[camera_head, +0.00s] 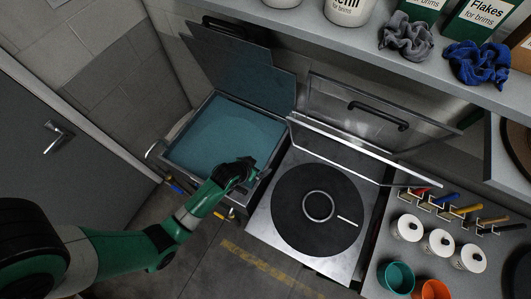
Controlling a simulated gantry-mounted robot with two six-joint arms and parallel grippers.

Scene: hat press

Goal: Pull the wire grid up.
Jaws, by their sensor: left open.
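A square metal basin (178,158) with a teal surface (222,135) inside stands left of centre, its dark lid (240,62) raised at the back. I cannot clearly make out a wire grid; it may be hidden under the teal surface or behind my gripper. My left gripper (243,168), dark at the end of my green arm, is open at the front right part of the basin. Whether it touches anything there I cannot tell. My right gripper is not in view.
Right of the basin is a metal press with a round black plate (290,215) and a raised clear cover (340,150). White lidded tubs (438,243), a teal cup (397,277) and an orange cup (432,290) stand at the right. A shelf (330,35) overhangs the back.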

